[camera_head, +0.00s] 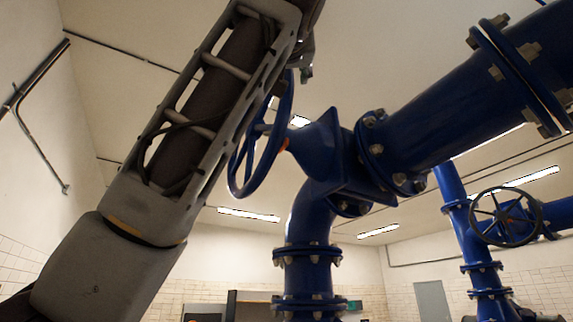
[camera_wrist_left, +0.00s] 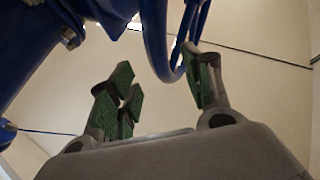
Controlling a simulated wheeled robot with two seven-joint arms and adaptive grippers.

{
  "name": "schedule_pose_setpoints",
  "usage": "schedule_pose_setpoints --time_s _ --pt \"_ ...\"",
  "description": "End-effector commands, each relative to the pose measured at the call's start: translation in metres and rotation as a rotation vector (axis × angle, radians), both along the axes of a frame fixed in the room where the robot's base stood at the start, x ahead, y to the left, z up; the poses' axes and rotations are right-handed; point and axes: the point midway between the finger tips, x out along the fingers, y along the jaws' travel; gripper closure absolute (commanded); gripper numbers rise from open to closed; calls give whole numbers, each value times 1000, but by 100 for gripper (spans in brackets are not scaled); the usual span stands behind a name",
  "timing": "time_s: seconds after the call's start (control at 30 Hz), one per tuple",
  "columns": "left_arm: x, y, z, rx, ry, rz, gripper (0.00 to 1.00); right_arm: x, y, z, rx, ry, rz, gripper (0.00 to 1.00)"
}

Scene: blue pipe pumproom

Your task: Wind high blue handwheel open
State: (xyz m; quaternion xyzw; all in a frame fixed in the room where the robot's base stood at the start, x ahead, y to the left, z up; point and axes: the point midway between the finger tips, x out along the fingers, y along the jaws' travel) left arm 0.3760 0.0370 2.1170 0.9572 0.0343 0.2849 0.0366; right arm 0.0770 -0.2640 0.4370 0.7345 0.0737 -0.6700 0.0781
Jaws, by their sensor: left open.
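The high blue handwheel (camera_head: 285,108) stands steeply tilted, on the left side of the blue valve body (camera_head: 325,150) in the head view. My left arm passes in front of part of its left side. My left gripper (camera_head: 305,66) is at the wheel's top edge, mostly hidden behind my forearm. In the left wrist view the blue rim (camera_wrist_left: 154,40) comes down between the spread green-padded fingers of my left gripper (camera_wrist_left: 160,88). The right finger is close to the rim; I cannot tell if it touches. The left finger stands apart from it. My right gripper is not in view.
A thick flanged blue pipe (camera_head: 440,115) runs from the valve to the upper right. A vertical blue pipe (camera_head: 308,225) drops below the valve. A second, darker handwheel (camera_head: 505,217) is farther off at right.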

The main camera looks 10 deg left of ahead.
Motion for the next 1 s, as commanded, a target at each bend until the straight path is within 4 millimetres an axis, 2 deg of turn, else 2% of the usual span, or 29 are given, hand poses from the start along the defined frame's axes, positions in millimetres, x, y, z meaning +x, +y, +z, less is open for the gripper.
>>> schedule_pose_setpoints --time_s 0.5,1.0 --pt "-37 -4 -25 -1 0 -1 50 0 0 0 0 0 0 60" --pt "-41 -4 -28 -1 1 1 52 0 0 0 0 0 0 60"
